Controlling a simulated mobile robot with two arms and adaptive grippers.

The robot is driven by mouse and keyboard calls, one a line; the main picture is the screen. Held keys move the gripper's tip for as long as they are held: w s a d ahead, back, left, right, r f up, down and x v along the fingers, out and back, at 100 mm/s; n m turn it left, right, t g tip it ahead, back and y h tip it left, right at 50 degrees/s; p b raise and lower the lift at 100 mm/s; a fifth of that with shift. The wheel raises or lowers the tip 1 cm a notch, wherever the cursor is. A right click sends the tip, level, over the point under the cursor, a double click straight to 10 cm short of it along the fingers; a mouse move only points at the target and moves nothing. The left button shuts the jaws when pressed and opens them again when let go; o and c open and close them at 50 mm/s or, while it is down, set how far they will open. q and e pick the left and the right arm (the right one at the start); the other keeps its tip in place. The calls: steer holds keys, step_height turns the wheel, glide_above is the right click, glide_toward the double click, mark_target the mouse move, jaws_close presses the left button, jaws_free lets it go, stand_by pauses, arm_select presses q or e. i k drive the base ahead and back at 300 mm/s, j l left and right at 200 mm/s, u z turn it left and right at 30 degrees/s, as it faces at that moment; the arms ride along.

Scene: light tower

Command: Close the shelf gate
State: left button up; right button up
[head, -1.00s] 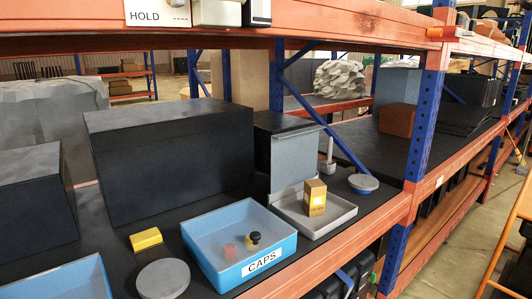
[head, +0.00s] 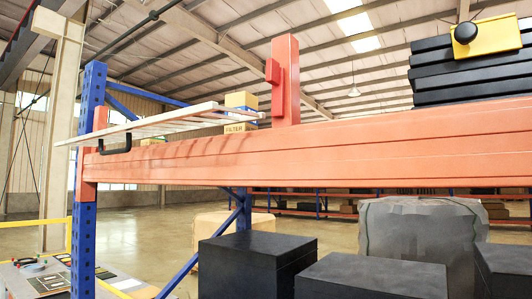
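The shelf gate looks like the pale, flat panel (head: 165,123) on the upper left of the head view. It juts out past the orange beam toward the left, seen nearly edge-on. A black handle (head: 116,146) hangs below its near edge. An orange post (head: 286,80) with a small block on its side stands on the beam, just right of the panel's far end. I cannot tell how the panel is hinged. Neither of my grippers is in view.
An orange beam (head: 350,150) crosses the view, with a blue upright (head: 86,180) at its left. Yellowish boxes, one marked FILTER (head: 238,129), stand behind the panel. Black stacked cases (head: 470,75) sit at right. Dark boxes (head: 255,265) fill the shelf below.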

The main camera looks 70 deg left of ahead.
mark_target(129, 143)
steer(key=u, duration=1.6)
steer(key=j+u, duration=0.25)
steer(key=u, duration=0.15)
steer(key=j+u, duration=0.2)
steer(key=u, duration=0.15)
steer(key=i+j+u, duration=0.15)
steer(key=u, duration=0.25)
steer(key=j+u, duration=0.2)
steer(key=j, duration=0.35)
